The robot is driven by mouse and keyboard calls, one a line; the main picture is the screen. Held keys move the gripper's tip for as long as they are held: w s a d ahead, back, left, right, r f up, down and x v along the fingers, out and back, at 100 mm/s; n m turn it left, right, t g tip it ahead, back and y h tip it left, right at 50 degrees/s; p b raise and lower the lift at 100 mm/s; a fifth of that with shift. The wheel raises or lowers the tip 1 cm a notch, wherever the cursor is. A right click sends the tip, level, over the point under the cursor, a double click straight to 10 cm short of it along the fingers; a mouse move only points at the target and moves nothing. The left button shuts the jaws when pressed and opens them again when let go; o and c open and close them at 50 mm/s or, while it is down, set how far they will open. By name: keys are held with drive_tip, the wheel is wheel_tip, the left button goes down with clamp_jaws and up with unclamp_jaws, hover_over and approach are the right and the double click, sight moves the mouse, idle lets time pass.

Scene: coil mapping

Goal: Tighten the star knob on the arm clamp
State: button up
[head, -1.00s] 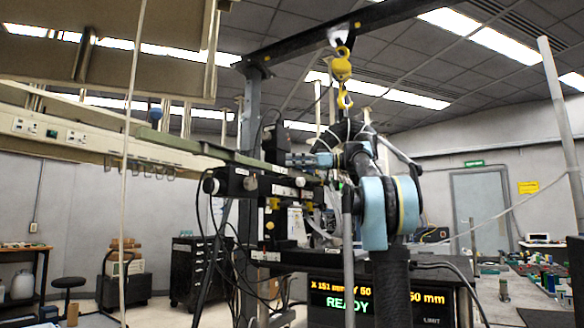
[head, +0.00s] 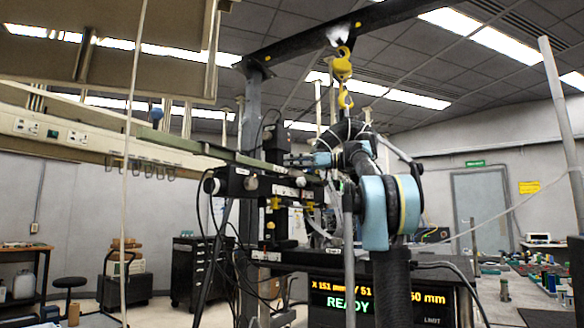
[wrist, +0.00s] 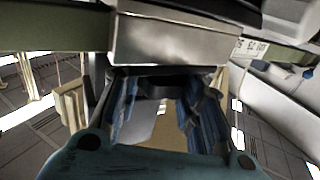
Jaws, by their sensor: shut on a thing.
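My gripper (head: 291,160) reaches left from my blue-and-black arm to the dark clamp (head: 273,143) on the long green bar (head: 200,149). In the wrist view, the two blue fingers of my gripper (wrist: 156,92) close around a dark part (wrist: 154,79), which I take to be the star knob. It sits under a shiny metal block (wrist: 170,42) of the clamp. The knob's lobes are mostly hidden by the fingers and shadow, and I cannot tell how tight it is. In the head view my gripper hides the knob.
A yellow hoist hook (head: 342,72) hangs above my arm. Black stage units (head: 240,182) with cables stand below the bar. A display (head: 340,298) reads READY. A cluttered bench (head: 535,290) is at right; a thin pale cord (head: 127,150) hangs at left.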

drive_tip(key=shift+t, duration=0.4)
drive_tip(key=m+t+h, duration=0.2)
drive_tip(key=m+t, duration=0.3)
drive_tip(key=t, duration=0.1)
drive_tip(key=shift+s, duration=0.1)
drive_tip(key=m+t+h, duration=0.5)
drive_tip(key=t+h, duration=0.1)
drive_tip(key=shift+a, duration=0.1)
drive_tip(key=shift+m+t+h, duration=1.2)
drive_tip(key=shift+m+h, duration=0.2)
drive_tip(key=shift+h, duration=0.5)
drive_tip(key=shift+m+h, duration=0.4)
drive_tip(key=shift+h, duration=0.2)
drive_tip(key=shift+m+t+h, duration=0.4)
drive_tip(key=shift+m+h, duration=0.3)
drive_tip(key=shift+h, duration=0.4)
drive_tip(key=shift+m+h, duration=0.3)
drive_tip(key=shift+h, duration=0.2)
drive_tip(key=shift+m+h, duration=2)
drive_tip(key=shift+h, duration=1.4)
